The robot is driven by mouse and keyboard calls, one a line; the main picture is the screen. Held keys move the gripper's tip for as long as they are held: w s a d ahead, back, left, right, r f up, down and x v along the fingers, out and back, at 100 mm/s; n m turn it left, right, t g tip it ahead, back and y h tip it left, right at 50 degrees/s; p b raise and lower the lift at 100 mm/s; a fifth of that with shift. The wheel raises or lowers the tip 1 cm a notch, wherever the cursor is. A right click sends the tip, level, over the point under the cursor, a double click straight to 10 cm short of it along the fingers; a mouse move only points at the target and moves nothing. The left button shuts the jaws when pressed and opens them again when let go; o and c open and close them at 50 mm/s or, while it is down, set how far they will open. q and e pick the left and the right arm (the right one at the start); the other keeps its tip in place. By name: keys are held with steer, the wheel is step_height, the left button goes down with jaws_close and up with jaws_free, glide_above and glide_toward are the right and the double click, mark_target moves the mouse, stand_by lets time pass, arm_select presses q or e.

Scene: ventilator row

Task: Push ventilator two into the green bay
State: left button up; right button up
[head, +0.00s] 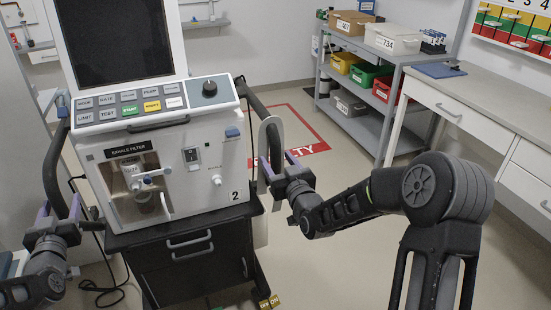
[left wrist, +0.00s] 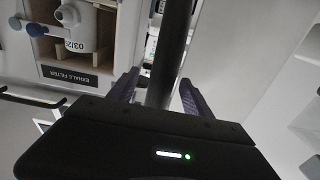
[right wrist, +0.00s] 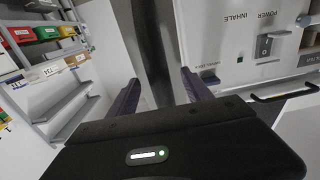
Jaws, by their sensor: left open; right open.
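Ventilator two (head: 185,150), marked "2", stands upright on its dark cart (head: 185,270) directly in front of me. Dark push handles rise on both sides. My left gripper (head: 58,215) is open around the left handle bar (head: 50,165); in the left wrist view the bar (left wrist: 170,50) runs between its fingers (left wrist: 160,92). My right gripper (head: 270,170) is open at the right handle (head: 256,115); in the right wrist view the bar (right wrist: 153,45) passes between its fingers (right wrist: 160,95). Contact cannot be told.
A red-outlined floor area (head: 311,149), lettering partly hidden, lies behind the ventilator to the right. A grey shelf (head: 345,115) with bins and a counter (head: 490,95) line the right side. Yellow ON/OFF tabs (head: 269,302) show at the cart's foot. A cable (head: 105,290) lies on the floor at left.

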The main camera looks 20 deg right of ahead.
steer(key=shift+w, duration=1.05)
arm_select(q)
steer(key=shift+c, duration=0.5)
arm_select(e)
steer(key=shift+c, duration=0.5)
arm_select(q)
jaws_close()
arm_select(e)
jaws_close()
